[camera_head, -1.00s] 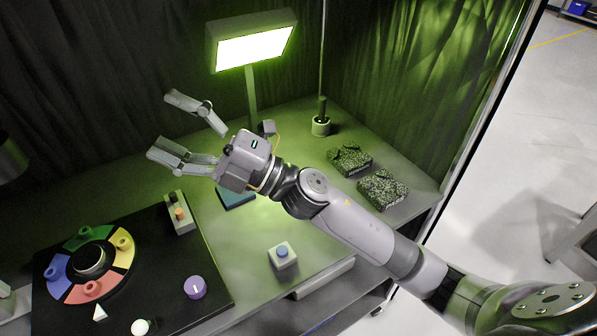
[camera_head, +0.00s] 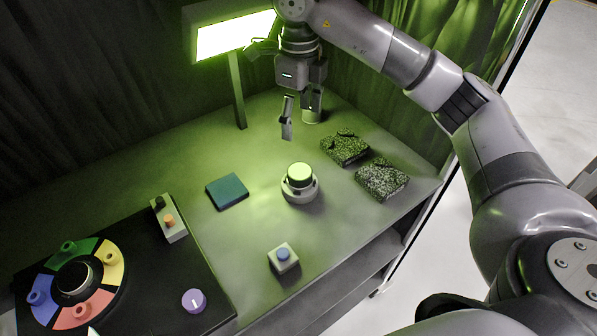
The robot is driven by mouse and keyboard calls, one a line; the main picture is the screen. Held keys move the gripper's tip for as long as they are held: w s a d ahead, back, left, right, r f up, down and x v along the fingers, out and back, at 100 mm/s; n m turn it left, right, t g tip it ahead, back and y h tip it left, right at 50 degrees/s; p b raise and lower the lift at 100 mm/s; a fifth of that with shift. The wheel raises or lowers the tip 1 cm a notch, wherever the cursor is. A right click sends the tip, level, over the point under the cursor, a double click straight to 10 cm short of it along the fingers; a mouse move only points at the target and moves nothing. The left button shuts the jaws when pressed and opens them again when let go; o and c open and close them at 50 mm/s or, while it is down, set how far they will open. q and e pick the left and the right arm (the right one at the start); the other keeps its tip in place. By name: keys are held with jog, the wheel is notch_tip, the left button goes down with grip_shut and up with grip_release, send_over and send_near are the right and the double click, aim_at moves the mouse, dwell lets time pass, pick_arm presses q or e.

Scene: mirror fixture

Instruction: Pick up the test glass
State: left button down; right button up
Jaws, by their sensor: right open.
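I cannot tell for sure which thing is the test glass. A round white device with a pale green top (camera_head: 299,175) stands mid-bench, in front of the gripper. My right gripper (camera_head: 299,119) points down with its two fingers apart and nothing seen between them. My left gripper is not in view.
Two speckled dark blocks (camera_head: 382,180) lie at the right. A teal square pad (camera_head: 228,191) and a blue-button box (camera_head: 283,258) lie on the bench. A lit lamp panel (camera_head: 232,37) stands at the back. A black board with a coloured ring (camera_head: 112,262) fills the left.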

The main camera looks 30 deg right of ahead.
jog(key=p, duration=0.3)
send_over(300, 171)
notch_tip(300, 171, down, 10)
jog(key=shift+w+a+f, duration=0.1)
jog(key=shift+f, duration=0.1)
notch_tip(300, 171, down, 5)
jog(key=p, duration=0.2)
jog(key=shift+r+p, duration=0.1)
jog(key=shift+p, duration=0.2)
jog(key=shift+f, duration=0.35)
jog(key=shift+c, duration=0.3)
jog(key=shift+r, duration=0.1)
jog(key=c, duration=1.3)
